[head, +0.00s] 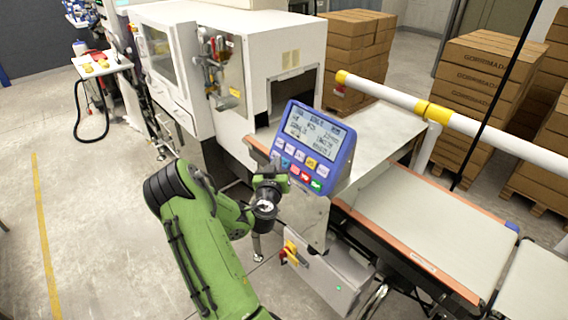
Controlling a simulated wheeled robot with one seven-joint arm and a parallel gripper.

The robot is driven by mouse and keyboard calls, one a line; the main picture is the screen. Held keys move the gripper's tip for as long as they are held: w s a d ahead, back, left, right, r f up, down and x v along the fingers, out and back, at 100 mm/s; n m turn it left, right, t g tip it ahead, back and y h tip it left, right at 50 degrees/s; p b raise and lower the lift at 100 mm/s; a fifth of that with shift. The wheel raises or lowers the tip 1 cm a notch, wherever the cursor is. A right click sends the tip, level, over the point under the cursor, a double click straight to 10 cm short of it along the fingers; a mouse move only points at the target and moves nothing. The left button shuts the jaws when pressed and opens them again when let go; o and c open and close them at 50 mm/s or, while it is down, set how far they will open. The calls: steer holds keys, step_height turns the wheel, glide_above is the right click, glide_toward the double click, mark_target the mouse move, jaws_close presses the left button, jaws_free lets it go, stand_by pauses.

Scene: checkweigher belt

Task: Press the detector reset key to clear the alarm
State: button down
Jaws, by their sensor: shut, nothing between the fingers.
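A blue control panel (345,158) with a lit screen (312,131) stands tilted on the checkweigher in the head view. Below the screen are rows of small keys. The key labels are too small to read, so I cannot tell which is the detector reset key. My gripper (274,178) is shut and empty, just left of and below the keys. Its fingertips are hard to make out, and I cannot tell whether they touch the panel.
A white inspection machine (180,50) stands behind the panel. The conveyor belt (425,220) runs to the lower right. A white and yellow rail (400,97) crosses above it. A grey box (325,283) with a red-yellow switch (293,253) hangs below. Floor at left is clear.

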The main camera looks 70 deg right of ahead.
steer(key=shift+s+d+f, duration=0.1)
steer(key=shift+d+f, duration=0.05)
steer(key=shift+d, duration=0.1)
steer(key=shift+s+d+f, duration=0.2)
steer(key=shift+d, duration=0.1)
stand_by(0.6)
steer(key=shift+w+a, duration=0.1)
steer(key=shift+w+a+r+b, duration=0.25)
steer(key=shift+a+r+b, duration=0.15)
steer(key=shift+a+b, duration=0.2)
steer(key=shift+w, duration=0.1)
steer(key=shift+w+a+r+b, duration=0.3)
steer(key=shift+a+r, duration=0.1)
steer(key=shift+a, duration=0.25)
steer(key=shift+w+a+r+b, duration=0.25)
steer(key=shift+w+a+r, duration=0.1)
steer(key=shift+a, duration=0.35)
steer(key=shift+w+a+r+b, duration=0.3)
steer(key=shift+a+r, duration=0.1)
steer(key=shift+a, duration=0.25)
steer(key=shift+w+a+r+b, duration=0.35)
steer(key=shift+w+a+r, duration=0.1)
steer(key=shift+a, duration=0.35)
steer(key=shift+w+a+r+b, duration=0.3)
steer(key=shift+a+r, duration=0.15)
steer(key=shift+a, duration=0.3)
steer(key=shift+w+a+r+b, duration=0.35)
steer(key=shift+w+a+r, duration=0.1)
steer(key=shift+a, duration=0.35)
